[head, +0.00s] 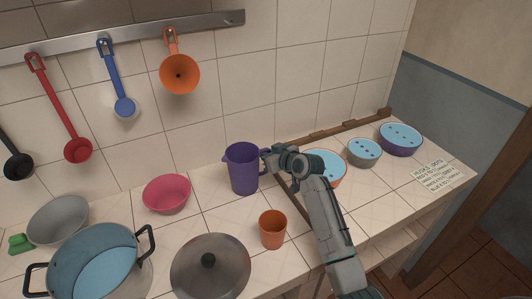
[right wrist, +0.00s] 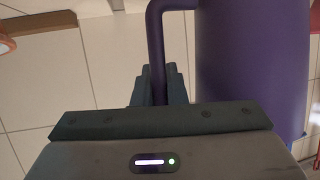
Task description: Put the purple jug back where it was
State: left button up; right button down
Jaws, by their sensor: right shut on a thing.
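The purple jug (head: 242,170) is upright at the middle of the counter, near the tiled back wall. I cannot tell whether its base touches the counter. My right gripper (head: 268,160) reaches it from the right and is shut on its handle. In the right wrist view the fingers (right wrist: 160,85) close around the handle's vertical part, and the jug's body (right wrist: 255,55) fills the right side. My left gripper is not in view.
An orange cup (head: 273,230) and a pot lid (head: 210,263) stand in front of the jug. A pink bowl (head: 167,194) is left of it. An orange bowl (head: 338,158), a grey bowl (head: 364,153) and a purple bowl (head: 400,139) stand right.

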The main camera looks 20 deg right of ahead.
jog(key=shift+f, duration=0.15)
jog(key=c, duration=1.5)
grip_release()
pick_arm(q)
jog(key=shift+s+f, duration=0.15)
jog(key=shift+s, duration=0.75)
pick_arm(e)
jog(key=shift+o, duration=0.2)
jog(key=shift+r, duration=0.2)
